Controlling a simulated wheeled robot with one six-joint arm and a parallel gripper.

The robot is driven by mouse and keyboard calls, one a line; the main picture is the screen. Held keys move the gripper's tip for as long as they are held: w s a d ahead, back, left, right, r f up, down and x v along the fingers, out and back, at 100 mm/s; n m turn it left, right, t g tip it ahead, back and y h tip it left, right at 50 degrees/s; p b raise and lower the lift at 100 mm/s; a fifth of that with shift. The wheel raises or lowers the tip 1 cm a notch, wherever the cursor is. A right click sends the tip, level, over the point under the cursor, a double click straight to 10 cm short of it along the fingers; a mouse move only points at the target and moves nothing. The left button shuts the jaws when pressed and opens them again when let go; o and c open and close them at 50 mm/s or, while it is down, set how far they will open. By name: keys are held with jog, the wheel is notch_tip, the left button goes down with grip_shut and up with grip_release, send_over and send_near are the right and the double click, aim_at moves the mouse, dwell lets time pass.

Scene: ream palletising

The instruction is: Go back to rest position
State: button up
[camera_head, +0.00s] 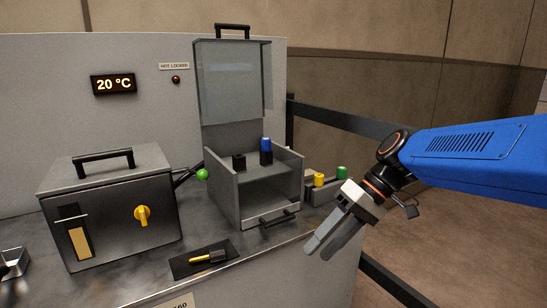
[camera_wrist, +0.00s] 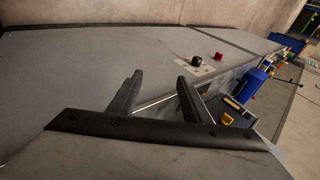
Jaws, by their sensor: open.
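My gripper (camera_head: 337,232) hangs at the right of the head view, at the end of my blue arm. Its two grey fingers point down and to the left, apart, with nothing between them. It is to the right of the bench, clear of the open-fronted metal box (camera_head: 254,208). In the wrist view the gripper (camera_wrist: 156,88) shows two dark fingers spread open over a grey surface.
The metal box has a raised clear door (camera_head: 232,83) and holds a blue-topped piece (camera_head: 266,151). A closed grey box (camera_head: 110,210) with a yellow knob stands left. A dark rail (camera_head: 345,120) runs behind my gripper.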

jog(key=s+d+f+m+t+h, duration=0.3)
jog(key=s+d+f+h, duration=0.1)
jog(key=d, duration=0.5)
jog(key=s+d+f+m+t+h, duration=0.2)
jog(key=s+d+f+t+h, duration=0.1)
jog(key=s+d, duration=0.4)
notch_tip(320, 180, down, 2)
jog(key=shift+s+d+m+t+h, duration=0.2)
jog(key=shift+d+m+t+h, duration=0.25)
jog(key=shift+d, duration=0.5)
